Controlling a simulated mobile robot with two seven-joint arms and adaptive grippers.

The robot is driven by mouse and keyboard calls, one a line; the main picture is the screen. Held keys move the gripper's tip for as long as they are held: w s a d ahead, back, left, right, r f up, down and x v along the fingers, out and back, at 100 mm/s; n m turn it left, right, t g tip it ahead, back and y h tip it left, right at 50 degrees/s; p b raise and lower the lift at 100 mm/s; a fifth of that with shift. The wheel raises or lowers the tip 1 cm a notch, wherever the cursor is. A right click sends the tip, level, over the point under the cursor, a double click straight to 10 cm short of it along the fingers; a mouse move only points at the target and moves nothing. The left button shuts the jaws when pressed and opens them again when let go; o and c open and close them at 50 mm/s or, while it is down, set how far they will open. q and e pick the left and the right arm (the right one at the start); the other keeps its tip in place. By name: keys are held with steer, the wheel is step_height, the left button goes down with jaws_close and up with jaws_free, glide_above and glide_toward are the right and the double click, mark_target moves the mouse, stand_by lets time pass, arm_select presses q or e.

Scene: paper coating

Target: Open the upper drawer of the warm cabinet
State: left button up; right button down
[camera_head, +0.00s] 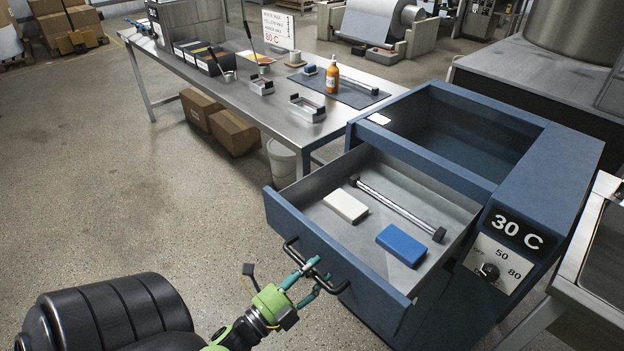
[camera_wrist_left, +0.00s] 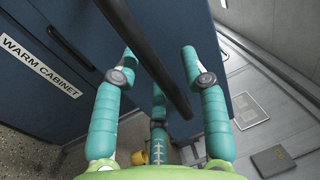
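The blue warm cabinet (camera_head: 560,165) stands at the right, with a "30 C" display. Its upper drawer (camera_head: 320,205) is pulled well out. Inside lie a white block (camera_head: 346,206), a blue block (camera_head: 401,245) and a metal rod with dark ends (camera_head: 395,207). My left gripper (camera_head: 308,276) is at the black drawer handle (camera_head: 333,284). In the left wrist view, the handle bar (camera_wrist_left: 146,52) passes between the spread fingers of the gripper (camera_wrist_left: 160,70), with gaps beside it. My right gripper is out of view.
A steel table (camera_head: 215,97) behind holds trays, an orange bottle (camera_head: 332,74) and a dark mat. Cardboard boxes (camera_head: 235,132) and a white bucket (camera_head: 281,160) are under it. A steel bench edge (camera_head: 590,240) is close at the cabinet's right. Floor at left is clear.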

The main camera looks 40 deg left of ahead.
arm_select(q)
steer(key=v, duration=1.2)
stand_by(0.5)
